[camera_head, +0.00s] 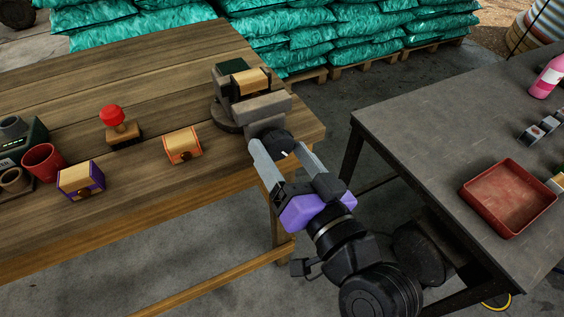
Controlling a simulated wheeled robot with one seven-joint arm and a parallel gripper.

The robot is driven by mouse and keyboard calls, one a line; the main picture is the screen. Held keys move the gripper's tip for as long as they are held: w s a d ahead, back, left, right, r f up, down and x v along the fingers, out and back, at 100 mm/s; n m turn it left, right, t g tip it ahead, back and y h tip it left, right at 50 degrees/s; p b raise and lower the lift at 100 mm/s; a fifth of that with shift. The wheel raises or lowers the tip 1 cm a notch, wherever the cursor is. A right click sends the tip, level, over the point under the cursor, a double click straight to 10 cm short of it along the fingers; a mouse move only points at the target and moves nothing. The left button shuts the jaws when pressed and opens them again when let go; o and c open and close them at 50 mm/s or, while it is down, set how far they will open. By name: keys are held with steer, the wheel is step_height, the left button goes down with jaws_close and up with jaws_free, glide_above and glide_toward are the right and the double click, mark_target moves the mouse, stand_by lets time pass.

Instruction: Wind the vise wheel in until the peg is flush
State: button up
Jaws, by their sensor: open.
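The vise (259,107) stands at the right end of the wooden table, a grey body on a round dark base. A light wooden block (250,83) and a dark green-topped block sit at its jaws. The dark vise wheel (277,142) with a white mark faces the front. My gripper (280,146) is open, with one grey finger to the left of the wheel and one to its right. I cannot tell whether the fingers touch it. I cannot make out the peg for sure or how far it stands out.
On the wooden table (130,75) are a red-knobbed block (116,126), an orange-trimmed box (183,146), a purple-trimmed box (82,181) and a red cup (43,161). A grey table (435,122) at right bears a red tray (508,197) and a pink bottle (547,78). Floor shows between the tables.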

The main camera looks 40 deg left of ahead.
steer(key=n+b, duration=0.4)
steer(key=shift+f+n+b, duration=0.25)
steer(key=shift+n+b, duration=0.1)
steer(key=shift+n, duration=0.05)
steer(key=n+b, duration=0.4)
steer(key=b, duration=0.1)
steer(key=shift+n, duration=0.4)
steer(key=n+b, duration=0.6)
steer(key=shift+w+a+n, duration=0.1)
steer(key=shift+n, duration=0.3)
steer(key=shift+r+n+b, duration=0.25)
steer(key=shift+n+b, duration=0.3)
steer(key=shift+n, duration=0.15)
steer(key=shift+c, duration=0.2)
